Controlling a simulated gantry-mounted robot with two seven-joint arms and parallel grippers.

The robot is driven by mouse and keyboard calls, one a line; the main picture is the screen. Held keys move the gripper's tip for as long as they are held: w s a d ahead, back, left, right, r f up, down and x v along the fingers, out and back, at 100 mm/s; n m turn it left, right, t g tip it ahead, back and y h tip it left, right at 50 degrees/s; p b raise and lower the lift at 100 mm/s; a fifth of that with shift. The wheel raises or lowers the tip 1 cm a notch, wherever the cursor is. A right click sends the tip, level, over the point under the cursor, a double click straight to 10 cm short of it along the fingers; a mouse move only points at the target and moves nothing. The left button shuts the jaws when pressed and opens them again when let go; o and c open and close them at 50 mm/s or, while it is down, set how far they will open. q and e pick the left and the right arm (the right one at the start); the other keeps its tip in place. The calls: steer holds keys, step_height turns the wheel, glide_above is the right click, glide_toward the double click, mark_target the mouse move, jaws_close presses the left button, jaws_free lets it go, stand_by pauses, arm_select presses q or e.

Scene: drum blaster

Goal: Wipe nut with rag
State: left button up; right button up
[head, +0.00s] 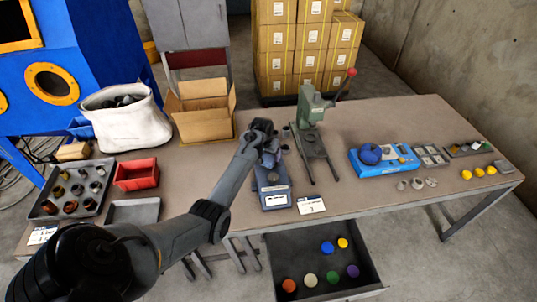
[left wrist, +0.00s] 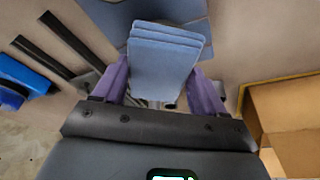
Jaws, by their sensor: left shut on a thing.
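My left gripper (head: 268,156) is over the blue-grey stand (head: 273,186) near the middle of the table. In the left wrist view its two purple fingers (left wrist: 161,80) are shut on a folded light blue rag (left wrist: 167,58), one finger at each side. The rag is hard to make out in the head view, behind the gripper. Small metal pieces show just below the rag in the wrist view, mostly hidden; I cannot tell whether one is the nut or whether the rag touches it. Several small metal rings (head: 417,183) lie on the right part of the table. My right gripper is not in view.
A green hand press (head: 311,108) stands just right of my gripper. An open cardboard box (head: 205,111), white sack (head: 128,125), red bin (head: 136,174) and parts tray (head: 73,189) are to the left. A blue case (head: 384,160) lies right. An open drawer (head: 318,262) juts out in front.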

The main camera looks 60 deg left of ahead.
arm_select(q)
steer(key=shift+f, duration=0.4)
steer(key=shift+w, duration=0.15)
steer(key=shift+w+a+f+b, duration=0.1)
steer(key=shift+w+a+b, duration=0.2)
steer(key=shift+b, duration=0.35)
steer(key=shift+w+a+b, duration=0.3)
steer(key=shift+w+b, duration=0.15)
steer(key=shift+w, duration=0.05)
